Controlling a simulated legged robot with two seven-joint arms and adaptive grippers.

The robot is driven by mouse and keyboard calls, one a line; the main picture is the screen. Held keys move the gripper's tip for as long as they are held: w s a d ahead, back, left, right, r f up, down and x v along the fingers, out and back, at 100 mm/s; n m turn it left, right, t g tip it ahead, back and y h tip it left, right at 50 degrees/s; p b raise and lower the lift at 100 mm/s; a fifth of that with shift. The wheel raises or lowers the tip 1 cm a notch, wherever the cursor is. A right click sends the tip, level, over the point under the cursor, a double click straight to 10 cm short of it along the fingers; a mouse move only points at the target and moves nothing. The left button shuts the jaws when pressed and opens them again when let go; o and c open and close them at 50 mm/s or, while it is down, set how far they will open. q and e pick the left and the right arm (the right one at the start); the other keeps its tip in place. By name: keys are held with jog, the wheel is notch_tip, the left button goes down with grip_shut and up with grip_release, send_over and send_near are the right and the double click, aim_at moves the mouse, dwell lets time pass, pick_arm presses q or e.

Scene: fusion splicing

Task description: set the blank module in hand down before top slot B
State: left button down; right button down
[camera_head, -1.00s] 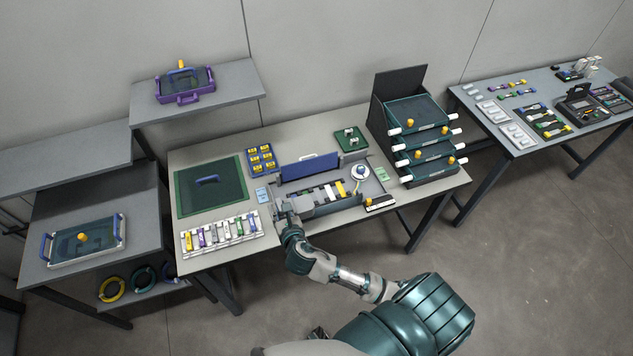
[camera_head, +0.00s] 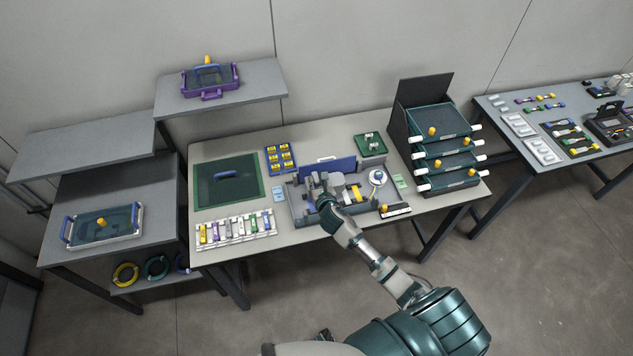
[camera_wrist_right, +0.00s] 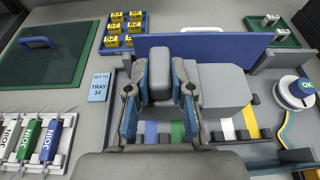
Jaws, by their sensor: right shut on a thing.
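My right gripper (camera_head: 320,192) is over the open grey case (camera_head: 300,212) in the head view. In the right wrist view its two fingers (camera_wrist_right: 160,104) are shut on a grey, rounded piece, the blank module (camera_wrist_right: 159,70). A larger grey block (camera_wrist_right: 222,88) shows just right of the fingers; I cannot tell whether it is joined to the held piece. Blue, white, green and yellow strips lie in the case below and beside the fingers. Slot B cannot be read, and whether the module touches the case is unclear. My left gripper is not in view.
The blue panel (camera_wrist_right: 212,57) stands upright behind the fingers. A round white device with a green OK face (camera_wrist_right: 306,87) stands at right. A rack of coloured modules (camera_head: 237,230) is at front left, yellow blocks (camera_head: 281,158) behind. Drawers (camera_head: 440,150) stand at right.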

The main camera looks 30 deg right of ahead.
jog(key=shift+d, duration=0.4)
jog(key=shift+d+f, duration=0.2)
jog(key=shift+f, duration=0.2)
jog(key=shift+a+f, duration=0.2)
jog(key=shift+a, duration=0.3)
jog(key=c, duration=1)
grip_release()
jog(key=shift+a, duration=0.1)
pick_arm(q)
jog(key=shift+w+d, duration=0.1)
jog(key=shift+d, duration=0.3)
pick_arm(e)
jog(key=shift+d, duration=0.3)
